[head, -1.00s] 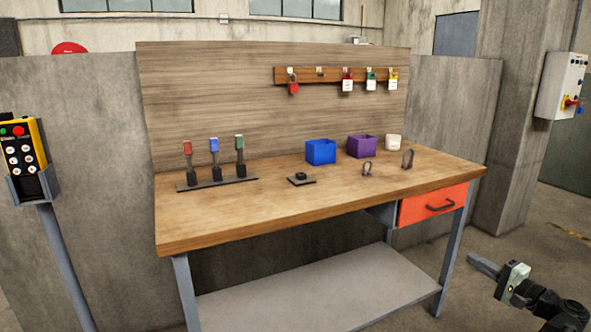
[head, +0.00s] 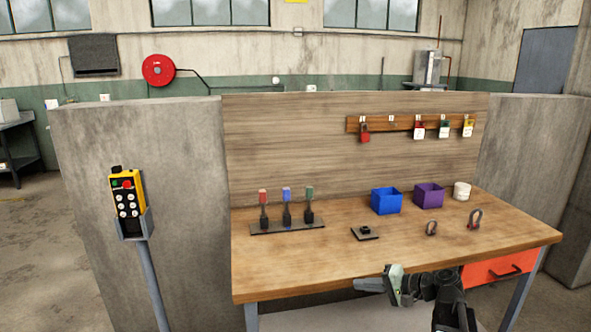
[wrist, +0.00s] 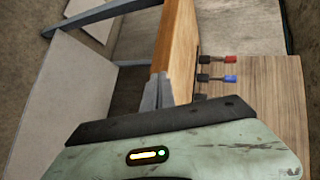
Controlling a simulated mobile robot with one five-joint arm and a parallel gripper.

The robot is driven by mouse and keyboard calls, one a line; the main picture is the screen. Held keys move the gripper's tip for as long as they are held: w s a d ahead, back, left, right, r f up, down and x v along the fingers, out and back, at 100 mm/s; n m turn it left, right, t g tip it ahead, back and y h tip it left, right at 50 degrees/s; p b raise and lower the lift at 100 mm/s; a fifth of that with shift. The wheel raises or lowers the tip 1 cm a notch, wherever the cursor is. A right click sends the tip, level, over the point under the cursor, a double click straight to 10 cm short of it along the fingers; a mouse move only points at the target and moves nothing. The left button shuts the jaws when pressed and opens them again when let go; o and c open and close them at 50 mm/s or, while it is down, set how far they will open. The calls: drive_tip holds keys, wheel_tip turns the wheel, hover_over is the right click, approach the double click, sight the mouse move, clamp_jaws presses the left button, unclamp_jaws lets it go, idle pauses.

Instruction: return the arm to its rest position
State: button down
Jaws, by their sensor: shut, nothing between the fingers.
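My gripper (head: 374,285) shows in the head view at the front edge of the workbench (head: 290,279), with my dark arm rising from the bottom right. Its fingers point left, and it is shut and empty. In the wrist view the pale green gripper body fills the bottom, with the grey fingers (wrist: 157,94) together in front of the bench's wooden edge (wrist: 176,45). The wrist view looks at the bench sideways, with the lower shelf (wrist: 50,100) at left and the lever handles (wrist: 230,80) at right.
On the bench stand three coloured levers (head: 287,207), a blue bin (head: 386,201), a purple bin (head: 428,195), a white cup (head: 462,191) and shackles (head: 474,219). Padlocks hang on a rail (head: 400,123). A yellow pendant control (head: 127,203) stands on a post at left. Floor shows at far left.

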drive_tip(key=s+a+r+n+g+h+p, duration=0.1)
drive_tip(key=s+a+n+g+h+p, duration=0.2)
drive_tip(key=a, duration=0.5)
drive_tip(key=s+a+n+g+h+p, duration=0.1)
drive_tip(key=s+a+n+g+p, duration=0.15)
drive_tip(key=s+a+p, duration=0.35)
drive_tip(key=s+d+f+g+h, duration=0.2)
drive_tip(key=s+d+f+h, duration=0.2)
drive_tip(key=d+h, duration=0.3)
drive_tip(key=shift+d, duration=1.15)
drive_tip(key=shift+n, duration=0.25)
